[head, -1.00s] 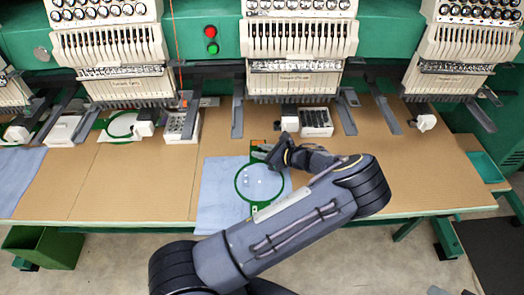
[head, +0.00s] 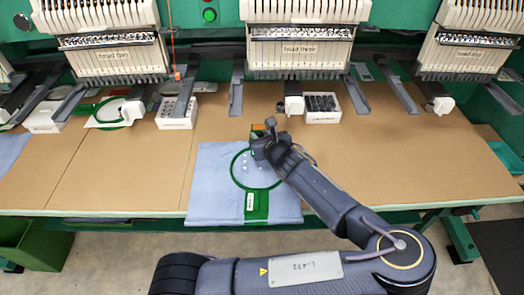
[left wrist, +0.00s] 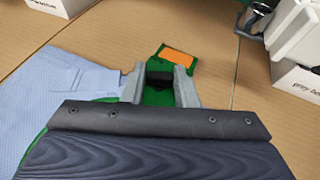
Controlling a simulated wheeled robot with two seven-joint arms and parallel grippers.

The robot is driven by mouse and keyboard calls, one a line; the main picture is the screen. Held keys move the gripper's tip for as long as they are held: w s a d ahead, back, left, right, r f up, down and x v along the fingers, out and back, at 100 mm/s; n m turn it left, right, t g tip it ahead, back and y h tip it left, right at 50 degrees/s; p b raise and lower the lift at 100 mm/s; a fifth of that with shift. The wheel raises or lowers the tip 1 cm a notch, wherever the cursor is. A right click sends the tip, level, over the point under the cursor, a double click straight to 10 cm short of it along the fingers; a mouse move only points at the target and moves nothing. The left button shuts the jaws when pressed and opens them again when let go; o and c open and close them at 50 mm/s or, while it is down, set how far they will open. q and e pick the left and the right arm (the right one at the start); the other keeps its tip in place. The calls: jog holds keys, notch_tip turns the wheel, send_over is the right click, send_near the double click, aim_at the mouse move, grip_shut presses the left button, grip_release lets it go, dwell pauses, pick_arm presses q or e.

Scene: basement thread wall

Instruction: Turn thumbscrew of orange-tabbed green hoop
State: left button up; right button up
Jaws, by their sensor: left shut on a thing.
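The green hoop (head: 233,172) lies on a light blue cloth (head: 215,208) on the brown table, with a white-labelled green strip at its near side. Its orange tab (head: 257,127) shows at the far side, and in the left wrist view as an orange patch (left wrist: 177,58) on a green plate. My left gripper (head: 262,146) reaches over the hoop's far edge. In the left wrist view its two grey fingers (left wrist: 160,78) stand around a small dark piece just in front of the tab, seemingly the thumbscrew. My right gripper is not in view.
Embroidery heads (head: 298,45) overhang the back of the table. A white box of dark pieces (head: 322,108) stands behind and right of the hoop, another white box (head: 177,113) to its left. A second green hoop (head: 108,112) lies at the back left. The table's right is clear.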

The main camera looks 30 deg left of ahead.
pick_arm(q)
jog(key=m+t+h+b, duration=0.1)
jog(key=b, duration=0.3)
jog(key=m+t+h+b, duration=0.1)
jog(key=m+h+b, duration=0.1)
jog(key=b, duration=0.2)
jog(key=m+t+h+b, duration=0.2)
jog(key=b, duration=0.2)
jog(key=shift+s+a+f+b, duration=0.25)
jog(key=shift+a+f+b, duration=0.05)
jog(key=shift+a+f, duration=0.1)
jog(key=m+h, duration=0.1)
jog(key=m+t+h+b, duration=0.1)
jog(key=m+h, duration=0.1)
jog(key=shift+a+r, duration=0.15)
jog(key=shift+r, duration=0.15)
jog(key=shift+a+r+m+h, duration=0.1)
jog(key=shift+a+m+h, duration=0.05)
jog(key=shift+m+h, duration=1.5)
jog(key=shift+h, duration=0.45)
jog(key=o, duration=1)
